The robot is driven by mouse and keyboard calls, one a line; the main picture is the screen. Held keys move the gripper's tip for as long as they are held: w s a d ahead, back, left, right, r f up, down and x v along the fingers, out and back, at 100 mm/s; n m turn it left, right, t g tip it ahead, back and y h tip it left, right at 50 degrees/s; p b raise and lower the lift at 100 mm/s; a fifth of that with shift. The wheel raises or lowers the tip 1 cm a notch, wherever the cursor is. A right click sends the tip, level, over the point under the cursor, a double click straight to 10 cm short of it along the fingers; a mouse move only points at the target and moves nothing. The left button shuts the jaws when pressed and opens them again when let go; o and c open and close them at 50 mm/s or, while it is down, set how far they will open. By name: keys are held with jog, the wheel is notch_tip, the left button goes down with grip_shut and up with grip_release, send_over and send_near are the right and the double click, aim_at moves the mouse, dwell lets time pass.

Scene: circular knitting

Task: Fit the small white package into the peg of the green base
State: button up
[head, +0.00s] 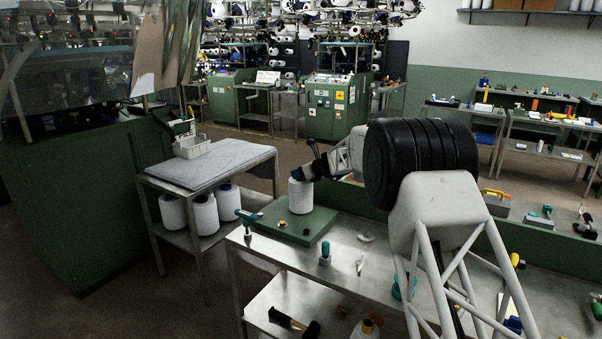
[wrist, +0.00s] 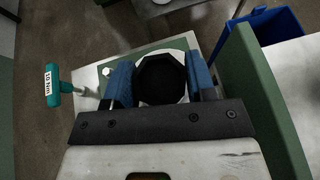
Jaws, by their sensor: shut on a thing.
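The small white package (head: 300,196) is a white cylinder, upright over the back part of the green base (head: 312,232). My gripper (head: 303,174) is shut on its upper end from above. In the wrist view the package (wrist: 181,44) lies between the two blue fingers of my gripper (wrist: 161,82), with a dark octagonal opening facing the camera. I cannot tell whether its bottom touches the base or hangs just above it. A small brass-coloured knob (head: 282,224) stands on the base in front of the package. No peg shows under the package; that spot is hidden.
A teal T-handled tool (head: 248,215) stands left of the base; it also shows in the wrist view (wrist: 52,86). A teal-topped tool (head: 325,253) stands in front. A green wall (wrist: 262,105) and blue bin (wrist: 258,32) lie right in the wrist view.

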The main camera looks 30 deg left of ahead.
jog(key=shift+f, duration=0.2)
jog(key=o, duration=1.4)
jog(key=shift+o, duration=0.2)
jog(key=shift+d+r, duration=0.2)
jog(key=v, duration=0.7)
jog(key=shift+d, duration=0.25)
dwell(1.0)
